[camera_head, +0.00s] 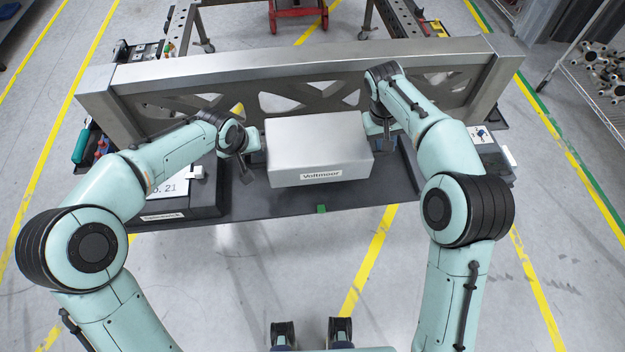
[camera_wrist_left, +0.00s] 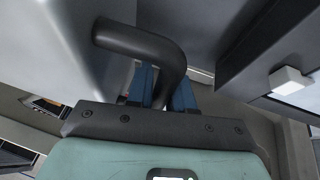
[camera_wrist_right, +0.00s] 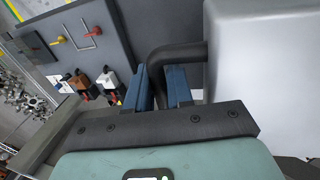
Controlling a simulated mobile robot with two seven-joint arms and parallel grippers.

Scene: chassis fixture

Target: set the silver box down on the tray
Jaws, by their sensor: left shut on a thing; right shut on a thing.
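The silver box (camera_head: 318,142), labelled Voltmoor, is between my two grippers over the dark grey tray (camera_head: 270,203), in front of the metal beam. My left gripper (camera_head: 252,150) is shut on the black handle (camera_wrist_left: 140,42) on the box's left side. My right gripper (camera_head: 377,127) is shut on the black handle (camera_wrist_right: 172,54) on its right side. The box's wall shows beside each handle in the left wrist view (camera_wrist_left: 55,50) and right wrist view (camera_wrist_right: 265,75). The box looks about level. Its underside is hidden, so I cannot tell whether it touches the tray.
A metal beam (camera_head: 290,64) with cutouts runs across behind the box. A dark unit (camera_head: 180,207) with a white label stands left of the tray; another device (camera_head: 490,155) is at right. A small green mark (camera_head: 321,208) is on the tray's front edge.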

